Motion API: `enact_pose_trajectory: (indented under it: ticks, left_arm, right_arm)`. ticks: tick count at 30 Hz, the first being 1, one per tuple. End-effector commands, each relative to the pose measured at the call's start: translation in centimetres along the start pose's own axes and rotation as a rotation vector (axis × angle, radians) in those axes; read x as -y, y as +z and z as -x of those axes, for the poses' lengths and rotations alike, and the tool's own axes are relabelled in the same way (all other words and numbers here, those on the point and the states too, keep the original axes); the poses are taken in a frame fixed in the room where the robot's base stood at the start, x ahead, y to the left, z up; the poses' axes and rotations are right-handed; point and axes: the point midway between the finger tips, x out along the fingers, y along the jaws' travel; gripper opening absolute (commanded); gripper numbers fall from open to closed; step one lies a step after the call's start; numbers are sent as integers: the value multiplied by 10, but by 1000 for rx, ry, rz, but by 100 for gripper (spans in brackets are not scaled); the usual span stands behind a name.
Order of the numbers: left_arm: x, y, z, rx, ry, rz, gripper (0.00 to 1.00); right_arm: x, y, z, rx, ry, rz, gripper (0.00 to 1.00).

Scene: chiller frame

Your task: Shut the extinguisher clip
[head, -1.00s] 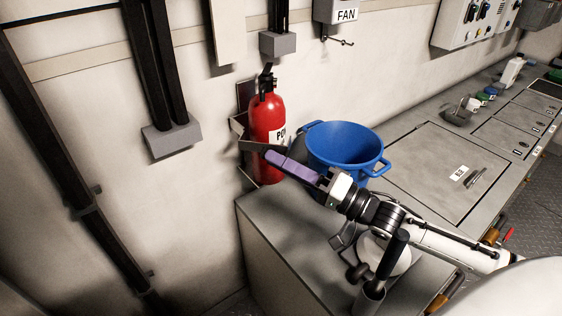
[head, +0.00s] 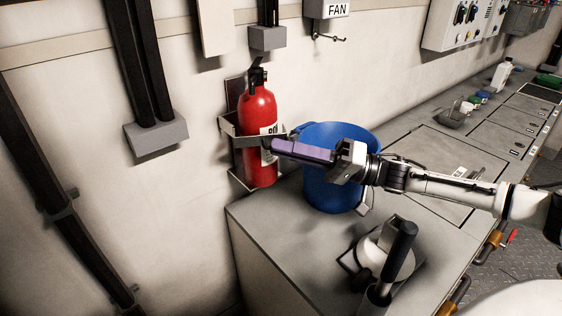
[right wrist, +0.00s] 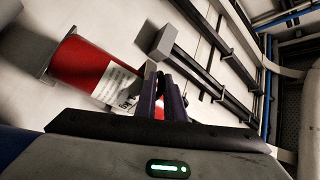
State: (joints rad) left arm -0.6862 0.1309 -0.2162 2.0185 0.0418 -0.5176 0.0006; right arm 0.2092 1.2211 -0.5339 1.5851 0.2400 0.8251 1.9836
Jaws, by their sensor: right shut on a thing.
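The red extinguisher (head: 259,112) stands upright against the wall in its bracket, its white label facing right. It also shows in the right wrist view (right wrist: 85,65). My right gripper (head: 274,146), with long purple fingers, reaches in from the right and is shut on the clip's right end beside the label. The fingers (right wrist: 168,98) in the wrist view hide much of that end, so I cannot tell whether the clip is fastened. My left gripper is not in view.
A blue bucket (head: 330,190) stands on the grey counter (head: 280,235), just behind and below my right gripper. A pot-like item with a dark handle (head: 400,250) is nearer the front. Dark wall channels (head: 140,60) run left of the extinguisher.

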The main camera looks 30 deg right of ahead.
Motion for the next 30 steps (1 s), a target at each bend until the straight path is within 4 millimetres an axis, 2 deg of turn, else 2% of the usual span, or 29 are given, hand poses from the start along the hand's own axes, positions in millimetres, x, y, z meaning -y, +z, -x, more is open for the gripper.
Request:
enact_pose_trajectory:
  ticks: [1,12,13,15,25,30]
  left_arm:
    - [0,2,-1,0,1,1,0]
    - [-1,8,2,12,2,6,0]
    - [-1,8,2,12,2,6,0]
    - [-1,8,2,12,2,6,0]
    - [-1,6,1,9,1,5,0]
    - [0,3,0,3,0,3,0]
  right_arm:
    - [1,-5,1,3,-6,6,0]
    - [2,-6,2,11,-9,1,0]
    - [2,-6,2,11,-9,1,14]
    - [2,-6,2,11,-9,1,26]
    - [0,-4,4,14,-6,-3,26]
    - [-1,-4,23,14,-1,-4,26]
